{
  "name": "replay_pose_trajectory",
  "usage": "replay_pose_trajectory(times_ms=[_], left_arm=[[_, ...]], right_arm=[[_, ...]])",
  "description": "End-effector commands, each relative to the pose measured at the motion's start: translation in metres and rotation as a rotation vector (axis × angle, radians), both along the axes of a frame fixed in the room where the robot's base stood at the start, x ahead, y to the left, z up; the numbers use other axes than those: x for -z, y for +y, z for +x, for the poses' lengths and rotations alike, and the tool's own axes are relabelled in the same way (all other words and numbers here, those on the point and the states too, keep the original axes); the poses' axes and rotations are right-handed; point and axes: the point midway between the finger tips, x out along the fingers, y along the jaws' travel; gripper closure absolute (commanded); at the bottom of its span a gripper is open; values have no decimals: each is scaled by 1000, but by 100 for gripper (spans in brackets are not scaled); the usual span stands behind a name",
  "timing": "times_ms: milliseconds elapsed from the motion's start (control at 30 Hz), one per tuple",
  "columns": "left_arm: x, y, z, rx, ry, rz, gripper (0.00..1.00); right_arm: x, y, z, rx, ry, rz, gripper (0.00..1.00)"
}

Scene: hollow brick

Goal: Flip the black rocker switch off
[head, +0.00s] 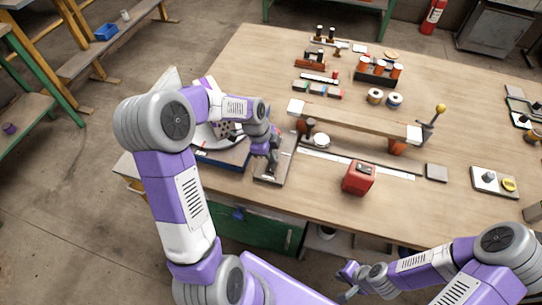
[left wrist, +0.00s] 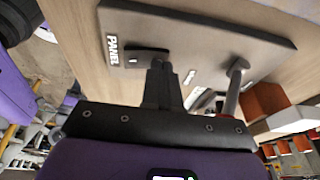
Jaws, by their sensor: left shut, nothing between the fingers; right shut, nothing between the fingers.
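The black rocker switch (left wrist: 139,51) sits on a grey panel (left wrist: 205,42) beside a white "PANEL" label (left wrist: 113,50). In the head view the panel (head: 284,166) lies near the table's front edge, and my left gripper hides the switch there. My left gripper (head: 272,167) is shut and empty, with its fingers pointing down over the panel. In the left wrist view its fingertips (left wrist: 159,65) overlap the right end of the rocker; I cannot tell whether they touch it. My right gripper (head: 347,283) is shut and empty, off the table's front edge.
A metal post with a rounded end (left wrist: 236,72) stands right of the fingers. A dark blue book-like block (head: 226,157) lies left of the panel. A raised wooden plank (head: 355,120) and a red box (head: 358,178) are to its right. The table front between box and edge is mostly clear.

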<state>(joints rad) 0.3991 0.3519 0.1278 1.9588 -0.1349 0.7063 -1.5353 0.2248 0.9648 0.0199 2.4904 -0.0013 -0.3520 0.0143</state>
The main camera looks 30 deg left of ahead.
Motion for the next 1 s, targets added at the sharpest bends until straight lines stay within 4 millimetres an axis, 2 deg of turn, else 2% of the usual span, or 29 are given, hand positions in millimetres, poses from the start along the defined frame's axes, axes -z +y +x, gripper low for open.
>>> replay_pose_trajectory(times_ms=[267,633,1000], left_arm=[[3,0,-3,-2,9,-1,100],[0,-4,-18,-1,12,-2,100],[-4,-4,-17,0,6,-1,100]], right_arm=[[0,0,0,0,0,0,100],[0,0,0,0,0,0,100],[-2,0,0,0,0,0,100]])
